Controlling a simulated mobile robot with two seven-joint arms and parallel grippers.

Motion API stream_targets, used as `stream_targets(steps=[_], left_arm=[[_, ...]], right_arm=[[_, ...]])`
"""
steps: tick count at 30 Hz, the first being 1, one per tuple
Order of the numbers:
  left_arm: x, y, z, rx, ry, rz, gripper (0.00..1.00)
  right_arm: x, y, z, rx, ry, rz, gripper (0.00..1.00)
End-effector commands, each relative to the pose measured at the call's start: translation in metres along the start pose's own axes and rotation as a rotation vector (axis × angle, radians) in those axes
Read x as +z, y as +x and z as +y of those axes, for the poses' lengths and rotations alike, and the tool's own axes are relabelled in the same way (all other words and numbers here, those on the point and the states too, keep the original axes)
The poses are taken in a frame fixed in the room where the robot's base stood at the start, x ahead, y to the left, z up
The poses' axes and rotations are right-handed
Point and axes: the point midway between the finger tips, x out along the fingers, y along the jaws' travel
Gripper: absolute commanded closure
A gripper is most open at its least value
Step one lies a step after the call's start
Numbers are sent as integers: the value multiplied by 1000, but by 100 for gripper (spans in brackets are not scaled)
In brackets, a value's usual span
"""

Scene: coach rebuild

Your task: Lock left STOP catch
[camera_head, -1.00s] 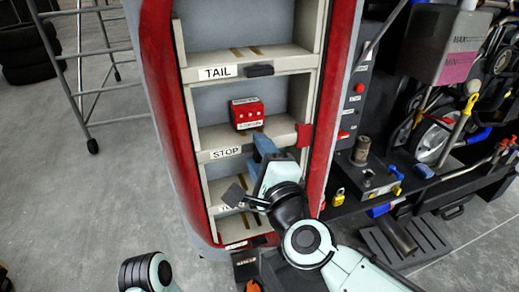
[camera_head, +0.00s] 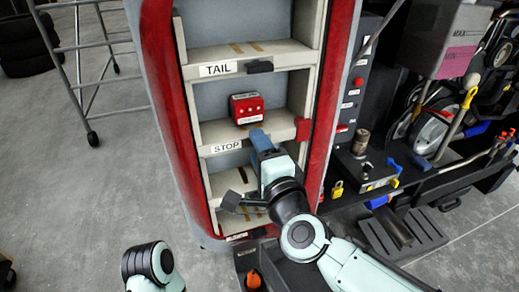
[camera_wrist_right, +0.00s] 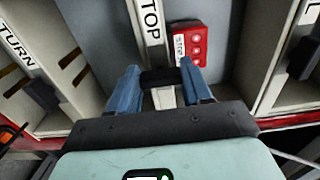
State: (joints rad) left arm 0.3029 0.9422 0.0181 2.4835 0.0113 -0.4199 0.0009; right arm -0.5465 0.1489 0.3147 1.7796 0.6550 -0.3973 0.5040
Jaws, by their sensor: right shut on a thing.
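The cabinet's shelf edge with the STOP label (camera_head: 227,147) crosses the middle of the head view; the label also shows in the right wrist view (camera_wrist_right: 152,18). My right gripper (camera_head: 261,139) is at this edge, just right of the label. In the right wrist view, its two blue fingers (camera_wrist_right: 160,82) stand either side of a black catch (camera_wrist_right: 158,77) and are shut on it. In the head view the gripper hides this catch. Whether it is locked I cannot tell. My left gripper is out of view; only part of my left arm shows at the bottom.
A red box (camera_head: 246,107) stands in the compartment above the STOP edge, close to my right fingers. A red block (camera_head: 303,129) sits at that edge's right end. The TAIL edge above has a black catch (camera_head: 259,67). A cluttered workbench (camera_head: 430,175) stands to the right.

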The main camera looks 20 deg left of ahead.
Motion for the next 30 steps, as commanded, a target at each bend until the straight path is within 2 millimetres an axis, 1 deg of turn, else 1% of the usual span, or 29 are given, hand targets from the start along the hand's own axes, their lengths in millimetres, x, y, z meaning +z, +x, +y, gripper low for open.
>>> stream_targets(steps=[1,2,3,4,13,17,20,27,30], left_arm=[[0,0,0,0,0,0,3],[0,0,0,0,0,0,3],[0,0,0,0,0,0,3],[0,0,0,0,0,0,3],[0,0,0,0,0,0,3],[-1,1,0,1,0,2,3],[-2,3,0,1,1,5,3],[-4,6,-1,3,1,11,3],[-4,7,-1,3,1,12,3]], right_arm=[[0,0,1,1,-4,-1,82],[0,0,1,1,-4,-1,45],[0,0,1,1,-4,-1,32],[0,0,1,1,-3,-1,26],[0,-1,0,0,-1,0,26],[0,-11,0,-1,-1,0,26],[-1,-27,0,-2,-2,1,26],[-1,-81,0,-3,-3,2,26],[-1,-101,0,-2,-3,1,26]])
